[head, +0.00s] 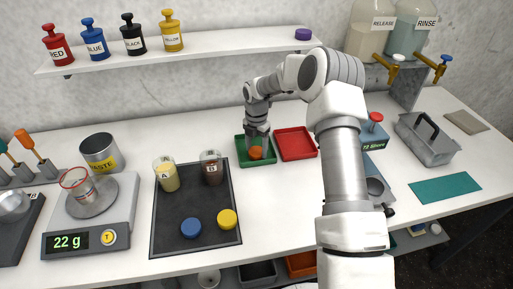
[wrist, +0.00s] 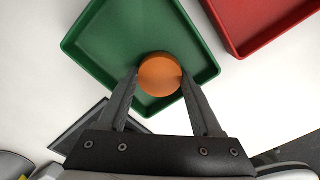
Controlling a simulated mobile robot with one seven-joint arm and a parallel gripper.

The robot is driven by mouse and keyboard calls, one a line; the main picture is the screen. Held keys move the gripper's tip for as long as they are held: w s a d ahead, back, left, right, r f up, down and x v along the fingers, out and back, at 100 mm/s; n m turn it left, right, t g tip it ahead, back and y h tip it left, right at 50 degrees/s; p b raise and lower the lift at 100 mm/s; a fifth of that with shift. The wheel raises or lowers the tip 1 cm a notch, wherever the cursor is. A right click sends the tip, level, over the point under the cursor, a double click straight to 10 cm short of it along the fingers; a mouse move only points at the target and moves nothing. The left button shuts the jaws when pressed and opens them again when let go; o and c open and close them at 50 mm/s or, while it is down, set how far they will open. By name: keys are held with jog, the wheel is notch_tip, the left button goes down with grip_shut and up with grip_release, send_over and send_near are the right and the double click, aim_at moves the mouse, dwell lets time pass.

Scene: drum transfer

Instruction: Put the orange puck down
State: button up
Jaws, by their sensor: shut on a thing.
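The orange puck (wrist: 160,75) is between the two fingertips of my gripper (wrist: 159,80) in the wrist view, and the fingers touch its sides. In the head view the puck (head: 256,153) shows at the lower end of my gripper (head: 257,146), over the green tray (head: 241,163). The green tray (wrist: 100,45) fills much of the wrist view behind the puck. The puck is inside the tray's outline, toward its near corner in the wrist view. I cannot tell whether it touches the tray floor.
A red tray (head: 296,144) stands right beside the green one. A dark mat (head: 195,215) with jars A and B, a blue puck (head: 191,229) and a yellow puck (head: 227,219) lies to the left. The white counter (head: 285,200) in front of the trays is clear.

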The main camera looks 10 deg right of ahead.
jog(key=shift+f, duration=0.1)
jog(key=shift+f, duration=0.15)
jog(key=o, duration=1.2)
